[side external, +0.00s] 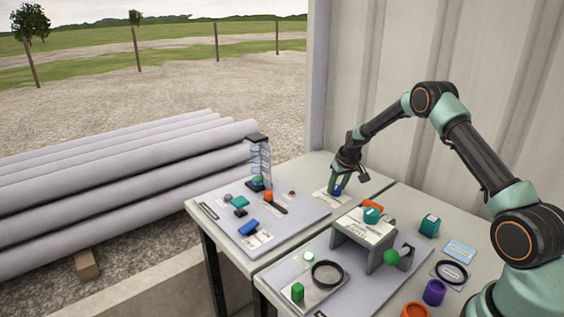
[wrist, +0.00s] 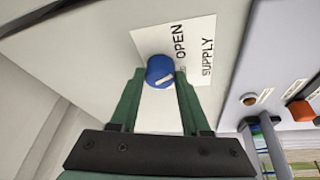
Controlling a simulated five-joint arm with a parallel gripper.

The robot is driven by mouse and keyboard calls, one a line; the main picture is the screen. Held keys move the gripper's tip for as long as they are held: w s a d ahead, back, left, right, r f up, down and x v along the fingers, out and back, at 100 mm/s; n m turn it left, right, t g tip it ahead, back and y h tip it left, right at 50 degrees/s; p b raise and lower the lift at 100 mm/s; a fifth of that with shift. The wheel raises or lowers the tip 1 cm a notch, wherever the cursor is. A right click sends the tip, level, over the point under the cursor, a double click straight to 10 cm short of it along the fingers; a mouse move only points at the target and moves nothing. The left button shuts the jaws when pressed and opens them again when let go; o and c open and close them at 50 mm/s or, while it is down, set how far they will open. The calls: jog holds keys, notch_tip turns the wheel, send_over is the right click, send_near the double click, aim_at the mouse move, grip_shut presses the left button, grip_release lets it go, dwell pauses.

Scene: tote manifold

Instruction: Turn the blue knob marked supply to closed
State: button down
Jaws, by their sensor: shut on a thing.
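The blue knob (wrist: 160,71) sits on a white label plate (wrist: 203,32) printed OPEN and SUPPLY. The knob carries a pale pointer mark, which lies on its lower right part in the wrist view. My gripper (wrist: 160,80) has its two green fingers on either side of the knob and is shut on it. In the side external view my gripper (side external: 337,188) points down at the blue knob (side external: 336,192) at the back of the table, beside the wall. Part of the plate is hidden behind the fingers, and no closed marking can be read.
A grey bridge-shaped stand (side external: 364,226) is in front. The corrugated wall (side external: 385,60) rises close behind.

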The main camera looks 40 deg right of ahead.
jog(key=m, duration=0.2)
jog(key=shift+w+m, duration=0.1)
jog(key=shift+m, duration=0.3)
jog(key=shift+a, duration=0.1)
jog(key=shift+c, duration=1.9)
grip_release()
jog(key=v, duration=1.2)
jog(key=shift+a+r, duration=0.15)
